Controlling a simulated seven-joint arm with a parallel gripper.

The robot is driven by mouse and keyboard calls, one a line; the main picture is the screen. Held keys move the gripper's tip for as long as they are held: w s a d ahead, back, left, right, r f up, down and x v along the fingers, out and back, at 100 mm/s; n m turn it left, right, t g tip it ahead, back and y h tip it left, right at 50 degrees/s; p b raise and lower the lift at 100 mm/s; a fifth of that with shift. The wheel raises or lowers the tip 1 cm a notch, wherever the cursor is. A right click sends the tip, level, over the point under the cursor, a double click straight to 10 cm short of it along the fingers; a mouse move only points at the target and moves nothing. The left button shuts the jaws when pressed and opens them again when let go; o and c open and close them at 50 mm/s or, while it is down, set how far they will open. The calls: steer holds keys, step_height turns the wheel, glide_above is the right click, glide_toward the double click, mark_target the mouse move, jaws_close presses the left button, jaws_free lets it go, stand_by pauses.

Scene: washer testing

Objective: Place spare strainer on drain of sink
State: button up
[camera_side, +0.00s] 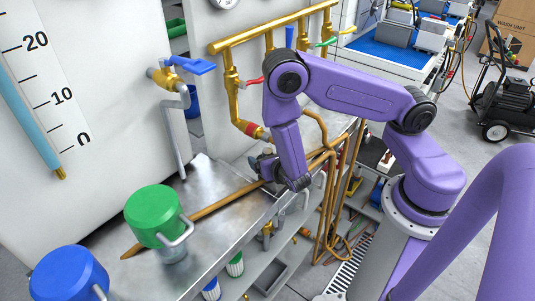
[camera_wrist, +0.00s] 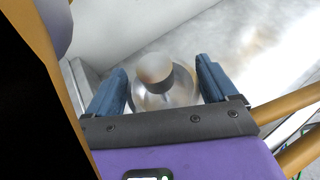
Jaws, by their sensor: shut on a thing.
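The strainer (camera_wrist: 160,85) is a round, shiny metal piece with a rounded knob in its middle. In the wrist view it sits between the two blue finger pads of my gripper (camera_wrist: 162,88), which is shut on it. In the side view my gripper (camera_side: 270,165) is at the far end of the metal counter, pointing down beside the copper pipes. The strainer is too small to make out there. I cannot make out the sink's drain in either view. A pale, blurred surface (camera_wrist: 225,50) lies beyond the strainer in the wrist view.
A green-topped container (camera_side: 153,214) and a blue one (camera_side: 68,275) stand on the metal counter (camera_side: 225,222). A long brown rod (camera_side: 205,209) lies across the counter. Copper pipes (camera_side: 325,195) run close right of my gripper. A blue-handled tap (camera_side: 185,66) is on the wall behind.

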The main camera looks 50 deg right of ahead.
steer(key=shift+f, duration=0.45)
steer(key=shift+f, duration=0.25)
